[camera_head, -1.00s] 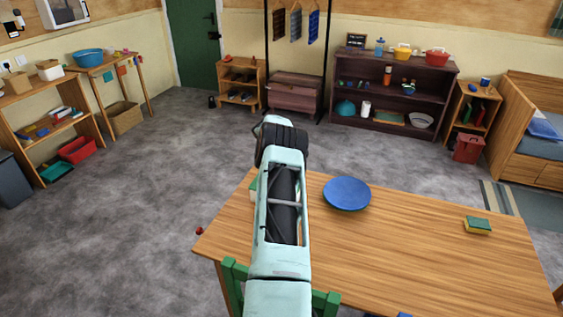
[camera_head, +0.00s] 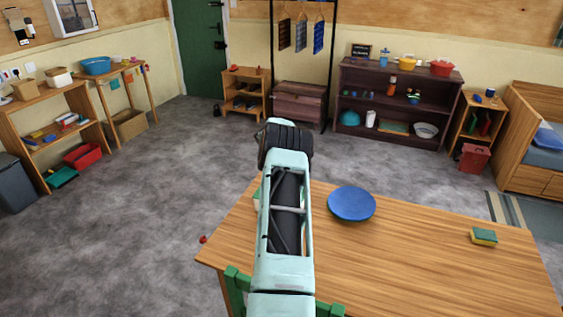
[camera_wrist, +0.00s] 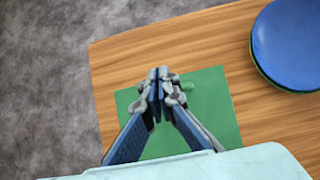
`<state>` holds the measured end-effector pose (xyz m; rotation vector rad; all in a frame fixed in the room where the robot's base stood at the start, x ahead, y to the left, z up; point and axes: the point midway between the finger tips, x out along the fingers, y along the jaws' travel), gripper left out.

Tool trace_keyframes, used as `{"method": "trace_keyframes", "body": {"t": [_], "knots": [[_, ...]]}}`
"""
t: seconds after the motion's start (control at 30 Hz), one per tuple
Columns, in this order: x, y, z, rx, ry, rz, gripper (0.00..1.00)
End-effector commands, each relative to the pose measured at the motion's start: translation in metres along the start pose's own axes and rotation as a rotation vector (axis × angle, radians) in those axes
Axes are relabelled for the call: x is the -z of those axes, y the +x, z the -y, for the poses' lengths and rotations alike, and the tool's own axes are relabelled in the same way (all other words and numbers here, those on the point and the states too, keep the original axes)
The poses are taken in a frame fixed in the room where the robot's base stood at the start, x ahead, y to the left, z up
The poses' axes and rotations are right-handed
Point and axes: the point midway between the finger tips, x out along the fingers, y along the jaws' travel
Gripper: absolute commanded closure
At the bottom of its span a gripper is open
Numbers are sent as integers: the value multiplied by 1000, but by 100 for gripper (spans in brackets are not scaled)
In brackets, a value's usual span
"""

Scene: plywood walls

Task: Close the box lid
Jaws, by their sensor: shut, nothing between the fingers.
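A flat green square (camera_wrist: 208,105) lies on the wooden table under my gripper in the wrist view. I cannot tell whether it belongs to a box. Only a pale green sliver (camera_head: 257,197) shows beside my arm in the head view. My gripper (camera_wrist: 158,74) is shut and empty above the green square, its fingertips together. In the head view my arm hides the fingers. A reddish-brown chest (camera_head: 298,102) stands by the far wall under the hanging rack; its lid looks down. No box with a clearly raised lid shows.
A blue plate (camera_head: 352,203) and a green-and-yellow sponge (camera_head: 483,237) lie on the table (camera_head: 420,255). A green chair (camera_head: 238,287) stands at its near edge. A small red thing (camera_head: 203,239) is by the table's left corner. Open grey floor (camera_head: 150,190) lies left and beyond.

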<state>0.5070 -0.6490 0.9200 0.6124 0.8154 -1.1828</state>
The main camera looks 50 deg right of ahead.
Motion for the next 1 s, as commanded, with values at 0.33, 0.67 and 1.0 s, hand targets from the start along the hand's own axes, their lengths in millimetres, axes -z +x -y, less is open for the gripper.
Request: {"method": "trace_keyframes", "body": {"t": [0.33,0.67,1.0], "knots": [[-1,-58,1,1,-1,2,100],[0,-93,1,1,1,0,100],[0,-98,1,1,1,0,100]]}}
